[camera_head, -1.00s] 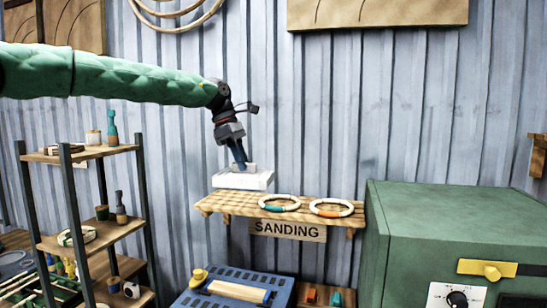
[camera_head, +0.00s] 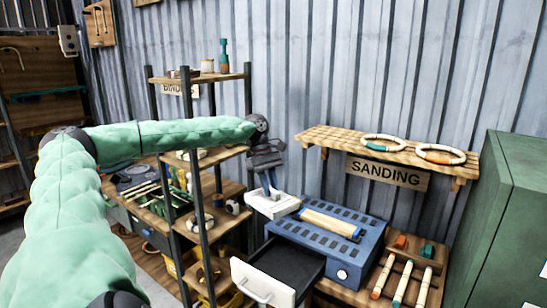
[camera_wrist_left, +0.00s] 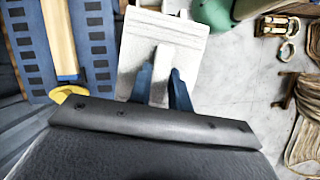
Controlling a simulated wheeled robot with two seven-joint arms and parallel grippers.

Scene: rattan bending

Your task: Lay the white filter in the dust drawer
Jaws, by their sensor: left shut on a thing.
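The white filter (camera_head: 272,205) is a flat white block with a raised tab. My left gripper (camera_head: 269,187) points down from above and is shut on it, holding it in the air. In the left wrist view the blue fingers (camera_wrist_left: 160,88) close on the tab of the filter (camera_wrist_left: 185,38). The dust drawer (camera_head: 262,283) stands open, with a white front, a handle and a dark inside. It is below the filter, at the front left of the blue sanding machine (camera_head: 335,259). The drawer's inside looks empty. My right gripper is out of view.
A shelf rack (camera_head: 207,245) with small items stands close to the left of the filter. The wooden wall shelf (camera_head: 330,139) holds two rings. Several coloured tools lie on a wooden stand (camera_head: 412,278) at the right. A green cabinet (camera_head: 515,200) borders the right side.

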